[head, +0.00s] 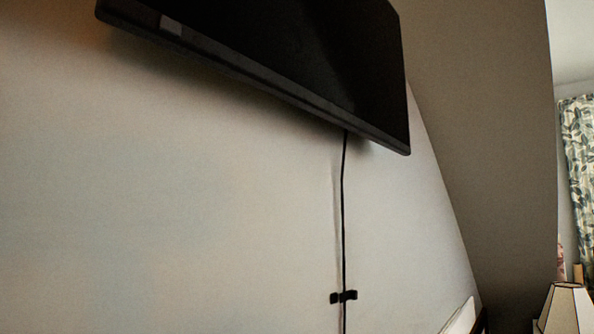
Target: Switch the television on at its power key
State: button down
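The television (290,50) is a black flat panel fixed high on the pale wall, seen from below and cut off by the top edge of the head view. Its screen is dark. A small grey rectangular patch (171,26) shows on its lower edge near the left corner; I cannot tell whether this is the power key. A black cable (343,210) runs down the wall from its underside. My gripper is not in view.
A small black clip or bracket (343,296) sits on the cable low on the wall. A lampshade (566,308) stands at the bottom right, below a leaf-patterned curtain (580,150). A slanted grey wall (490,130) is right of the television.

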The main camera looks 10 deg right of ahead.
aim_at(173, 28)
jog(key=u, duration=1.4)
